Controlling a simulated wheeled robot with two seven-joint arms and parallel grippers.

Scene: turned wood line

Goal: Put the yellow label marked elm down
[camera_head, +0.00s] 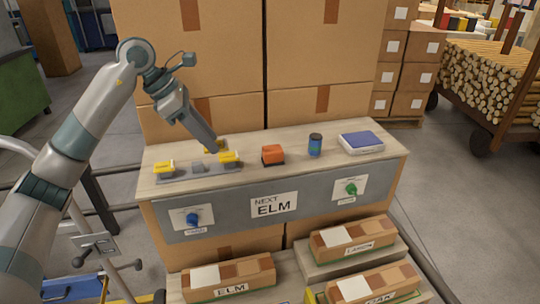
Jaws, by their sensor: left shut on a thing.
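My left gripper (215,148) reaches down from the upper left to the back part of the worktop. It is shut on a small yellow piece, the yellow label (221,143), at its fingertips. Any marking on the label is too small to read, and I cannot tell whether it touches the worktop. In front of it a grey tray (200,174) bears two yellow blocks, one at its left end (164,167) and one at its right end (229,157), with a grey piece between them. My right gripper is not in view.
An orange-red block (273,155), a blue can (315,145) and a blue-topped white box (361,143) stand to the right on the worktop (300,172). The front panel has a "NEXT ELM" sign (274,205). Below lies a box marked ELM (228,278). Large cartons (320,50) stand behind.

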